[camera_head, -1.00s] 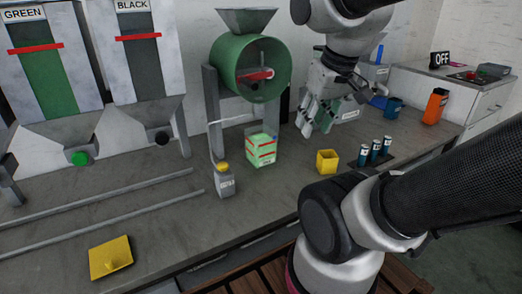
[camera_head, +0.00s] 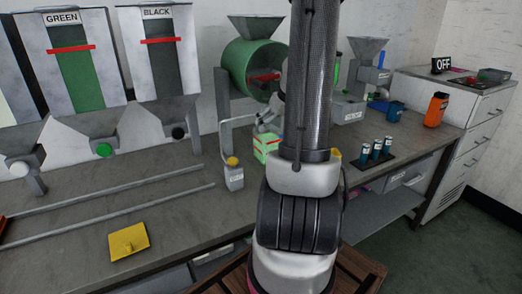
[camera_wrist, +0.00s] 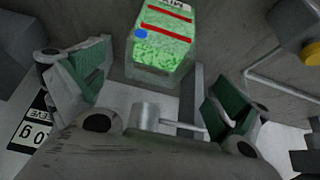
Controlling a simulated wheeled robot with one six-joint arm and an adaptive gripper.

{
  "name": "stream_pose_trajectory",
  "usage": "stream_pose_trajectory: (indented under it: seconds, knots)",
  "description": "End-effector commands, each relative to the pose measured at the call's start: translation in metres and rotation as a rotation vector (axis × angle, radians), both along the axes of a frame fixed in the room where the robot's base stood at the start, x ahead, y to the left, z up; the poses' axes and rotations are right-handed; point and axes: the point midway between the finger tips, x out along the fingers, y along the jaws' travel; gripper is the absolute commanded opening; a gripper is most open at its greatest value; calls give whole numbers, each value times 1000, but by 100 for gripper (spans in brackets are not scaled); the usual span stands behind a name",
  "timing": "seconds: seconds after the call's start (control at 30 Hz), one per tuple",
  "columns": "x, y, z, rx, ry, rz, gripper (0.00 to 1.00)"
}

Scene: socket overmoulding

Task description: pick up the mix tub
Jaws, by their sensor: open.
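The mix tub (camera_head: 266,146) is a clear box with green granules and red bands, standing on the bench below the green drum. My arm covers its right side in the head view. In the wrist view the mix tub (camera_wrist: 160,45) is at top centre, with part of a MIX label showing. My gripper (camera_wrist: 160,90) is open, its green-padded fingers spread wide. The tub lies ahead of the fingers, roughly between them, and nothing is held. In the head view my gripper is mostly hidden behind my arm.
A yellow-capped bottle (camera_head: 234,175) stands left of the tub; its cap (camera_wrist: 312,53) shows in the wrist view. The green drum (camera_head: 250,68) stands behind. Several blue-grey vials (camera_head: 376,148) stand at right. A yellow plate (camera_head: 128,241) lies at front left.

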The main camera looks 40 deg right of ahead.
Motion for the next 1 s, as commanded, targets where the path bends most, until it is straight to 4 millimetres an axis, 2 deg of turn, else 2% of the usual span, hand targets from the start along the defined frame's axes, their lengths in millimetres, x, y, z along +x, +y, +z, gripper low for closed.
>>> stream_pose_trajectory:
  seconds: [0.37,0.7,1.0]
  knots:
    - [15,-3,-26,6,0,-14,100]
    - [35,-10,-61,4,0,-14,100]
    - [37,-11,-65,3,-1,-15,100]
